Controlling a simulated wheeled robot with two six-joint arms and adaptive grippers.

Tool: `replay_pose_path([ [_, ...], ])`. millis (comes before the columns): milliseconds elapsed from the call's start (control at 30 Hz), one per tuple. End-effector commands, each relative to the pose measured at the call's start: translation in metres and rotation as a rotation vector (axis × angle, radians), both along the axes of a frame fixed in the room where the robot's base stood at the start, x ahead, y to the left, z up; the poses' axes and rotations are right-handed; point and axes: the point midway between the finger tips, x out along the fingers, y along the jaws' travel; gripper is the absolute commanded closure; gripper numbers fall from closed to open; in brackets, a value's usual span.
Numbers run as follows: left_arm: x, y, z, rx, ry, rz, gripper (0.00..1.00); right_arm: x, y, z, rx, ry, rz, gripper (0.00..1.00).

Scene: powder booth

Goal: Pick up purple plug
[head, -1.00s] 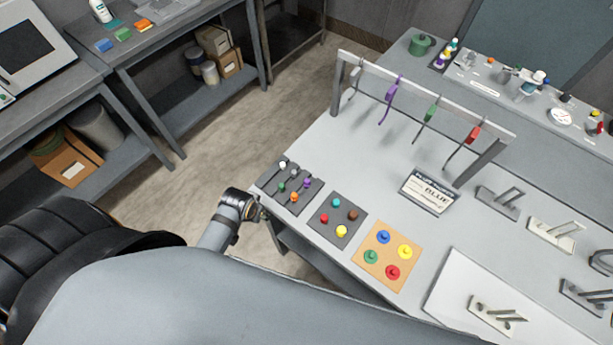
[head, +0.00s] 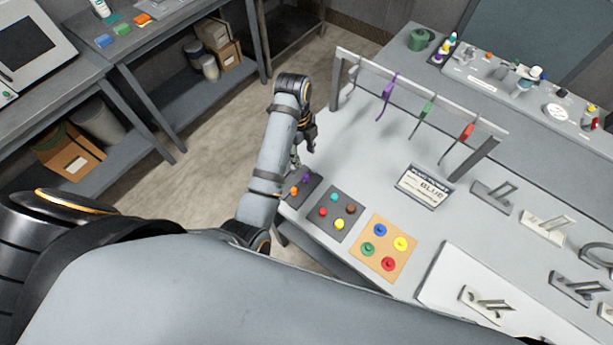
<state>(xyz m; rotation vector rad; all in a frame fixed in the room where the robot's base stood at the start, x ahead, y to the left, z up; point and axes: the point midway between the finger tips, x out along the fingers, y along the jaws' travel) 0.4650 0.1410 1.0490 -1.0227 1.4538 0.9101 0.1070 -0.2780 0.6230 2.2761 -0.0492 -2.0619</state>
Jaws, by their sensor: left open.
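The purple plug (head: 306,178) stands on a dark tray (head: 310,187) at the table's left end, with an orange plug (head: 294,191) just in front of it. My left arm covers the rest of this tray and its other plugs. My left gripper (head: 296,164) points down over the tray's back part, close behind and slightly left of the purple plug. It is open. At this size I cannot tell whether a fingertip touches anything. My right gripper is out of view.
A second dark tray (head: 331,225) and a tan board (head: 383,262) with coloured round pieces lie to the right. A rack (head: 420,92) with hanging coloured hooks stands behind. The white tabletop between the trays and the rack is clear.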

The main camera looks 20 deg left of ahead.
Motion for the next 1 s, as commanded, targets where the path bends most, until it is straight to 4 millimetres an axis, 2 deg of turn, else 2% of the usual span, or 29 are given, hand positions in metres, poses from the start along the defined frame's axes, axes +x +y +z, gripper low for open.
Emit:
replay_pose_path([
  [100, 0.0, -0.001, -0.004, -0.001, 0.003, -0.01, 0.52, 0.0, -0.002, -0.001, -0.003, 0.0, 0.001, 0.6],
  [267, -0.003, -0.004, -0.032, -0.001, 0.004, -0.009, 0.52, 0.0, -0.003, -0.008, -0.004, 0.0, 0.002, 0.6],
  [300, -0.002, -0.004, -0.035, 0.0, 0.003, -0.008, 0.52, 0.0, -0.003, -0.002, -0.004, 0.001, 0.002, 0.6],
  [433, -0.003, -0.006, -0.05, 0.0, 0.001, -0.007, 0.52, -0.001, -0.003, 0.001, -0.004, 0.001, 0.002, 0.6],
  [633, -0.004, -0.006, -0.057, 0.001, 0.002, -0.007, 0.52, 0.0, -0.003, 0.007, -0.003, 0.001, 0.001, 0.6],
  [767, -0.009, -0.007, -0.077, 0.001, 0.005, -0.007, 0.52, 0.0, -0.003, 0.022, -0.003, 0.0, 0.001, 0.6],
  [900, -0.008, -0.009, -0.099, -0.001, 0.001, -0.007, 0.52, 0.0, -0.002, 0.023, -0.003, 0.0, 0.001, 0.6],
  [1000, -0.008, -0.009, -0.104, 0.0, 0.0, -0.006, 0.52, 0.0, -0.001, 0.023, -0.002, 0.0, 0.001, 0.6],
])
